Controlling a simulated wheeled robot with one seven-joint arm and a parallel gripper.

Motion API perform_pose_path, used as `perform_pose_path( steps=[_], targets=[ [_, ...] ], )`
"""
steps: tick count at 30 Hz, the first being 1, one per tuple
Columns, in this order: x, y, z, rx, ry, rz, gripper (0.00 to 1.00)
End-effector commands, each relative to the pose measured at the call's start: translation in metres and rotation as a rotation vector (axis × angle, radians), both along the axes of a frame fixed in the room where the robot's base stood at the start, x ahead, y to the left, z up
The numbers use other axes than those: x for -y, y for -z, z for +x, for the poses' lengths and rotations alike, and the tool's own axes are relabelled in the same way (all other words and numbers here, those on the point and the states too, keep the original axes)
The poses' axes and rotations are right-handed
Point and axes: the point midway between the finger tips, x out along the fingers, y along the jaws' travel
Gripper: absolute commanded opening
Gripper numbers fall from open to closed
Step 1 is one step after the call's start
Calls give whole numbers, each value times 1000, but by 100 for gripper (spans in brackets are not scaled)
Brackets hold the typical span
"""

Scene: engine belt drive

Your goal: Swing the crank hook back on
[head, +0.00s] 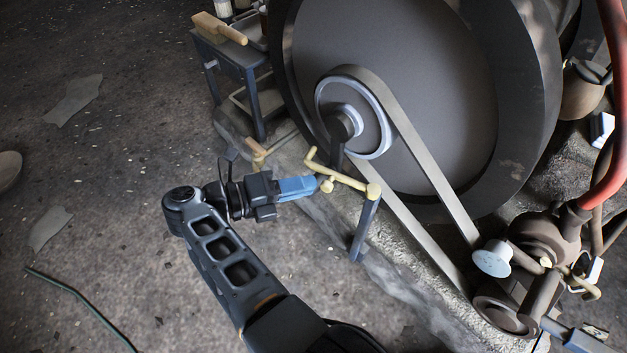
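The crank hook (345,178) is a yellow bar on top of a short dark post (364,230). Its far end bends up toward the hub of the big wheel, and a small round yellow knob (327,186) sits near its middle on the left side. My gripper (316,184) reaches in from the left, with its blue fingers level and their tips at or just beside the knob. I cannot tell whether the fingers touch or grip it, as the gap between them does not show.
A large dark flywheel (400,90) with a grey belt (425,170) stands behind the hook. The belt runs to a small pulley (492,258) at lower right. A low table (228,50) holds a wooden-handled brush (219,27). A red hose (615,120) hangs at right. Floor at left is mostly clear.

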Motion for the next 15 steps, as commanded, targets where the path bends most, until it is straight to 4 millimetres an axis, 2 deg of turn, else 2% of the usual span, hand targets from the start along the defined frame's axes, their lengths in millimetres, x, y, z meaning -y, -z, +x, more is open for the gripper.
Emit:
perform_pose_path(
  steps=[1, 4, 15],
  targets=[
    [-1, -16, -11, -10, -67, -11, 8],
    [-8, -20, -30, -38, -203, -21, 0],
    [-37, -29, -122, -182, -667, -34, 0]
  ],
)
